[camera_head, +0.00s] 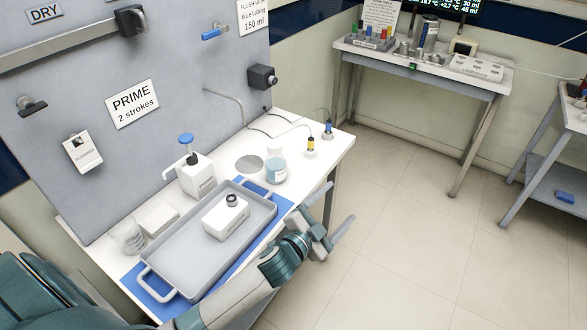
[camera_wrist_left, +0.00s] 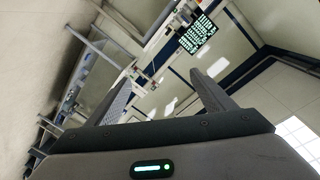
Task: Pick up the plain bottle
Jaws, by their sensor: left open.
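A white, block-shaped bottle (camera_head: 222,221) with a short neck and a dark ring at its top stands in the grey tray (camera_head: 165,274). It has no pump and looks like the plain bottle; small marks on its front are too small to read. A white pump bottle (camera_head: 196,180) with a blue head stands behind the tray. My left gripper (camera_head: 336,211) is open and empty, right of the tray and past the bench's front edge. Its fingers (camera_wrist_left: 165,95) are spread in the left wrist view, with only the room behind them. My right gripper is not in view.
The tray lies on a blue mat (camera_head: 243,268). A beaker of blue liquid (camera_head: 276,170), a yellow-capped vial (camera_head: 310,147) and a blue vial (camera_head: 327,131) stand at the right of the bench. A clear beaker (camera_head: 129,238) stands left. The floor (camera_head: 390,230) is clear.

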